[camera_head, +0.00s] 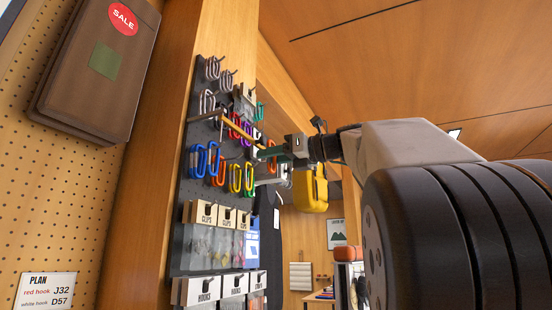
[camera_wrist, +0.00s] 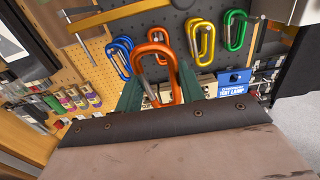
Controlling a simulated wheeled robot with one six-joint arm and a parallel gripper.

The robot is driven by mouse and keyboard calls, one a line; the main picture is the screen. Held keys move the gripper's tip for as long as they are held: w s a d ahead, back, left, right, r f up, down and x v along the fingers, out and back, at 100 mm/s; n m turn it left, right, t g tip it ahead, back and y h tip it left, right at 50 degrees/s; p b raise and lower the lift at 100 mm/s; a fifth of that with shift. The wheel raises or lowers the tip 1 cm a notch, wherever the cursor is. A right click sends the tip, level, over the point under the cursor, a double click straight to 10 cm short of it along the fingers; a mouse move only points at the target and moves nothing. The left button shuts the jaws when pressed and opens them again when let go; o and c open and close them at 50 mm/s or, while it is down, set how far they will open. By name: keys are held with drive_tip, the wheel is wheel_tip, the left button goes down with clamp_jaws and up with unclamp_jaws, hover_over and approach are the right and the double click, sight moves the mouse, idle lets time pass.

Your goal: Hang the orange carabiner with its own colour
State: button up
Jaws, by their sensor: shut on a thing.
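My gripper (camera_head: 277,155) is shut on an orange carabiner (camera_head: 270,154) in front of the dark hook panel. In the wrist view the same gripper (camera_wrist: 160,86) has its green fingers on both sides of the carabiner (camera_wrist: 176,88), which stands roughly upright. Behind it, between the blue and yellow ones, another orange carabiner (camera_head: 218,172) hangs on the panel. In the wrist view the held one overlaps that one, so the gap between them is hard to tell. Blue carabiners (camera_head: 198,161) hang to its left, yellow ones (camera_head: 235,179) to its right.
A yellow-handled tool (camera_head: 242,132) juts out above the carabiner row and close to my gripper. Green carabiners (camera_wrist: 236,30) hang at the right end. Red ones (camera_head: 234,125) and silver ones (camera_head: 207,101) hang higher. Packet bins labelled clips (camera_head: 207,213) sit below.

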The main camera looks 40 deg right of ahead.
approach(222, 170)
drive_tip(key=shift+a+r, duration=0.1)
drive_tip(key=shift+r, duration=0.6)
drive_tip(key=shift+w+a, duration=0.25)
drive_tip(key=shift+w, duration=0.4)
idle(0.7)
drive_tip(key=shift+x, duration=1.6)
drive_tip(key=shift+w+a+f, duration=0.2)
drive_tip(key=shift+w, duration=0.35)
drive_tip(key=shift+w+f, duration=0.1)
drive_tip(key=shift+f, duration=0.35)
drive_tip(key=o, duration=1)
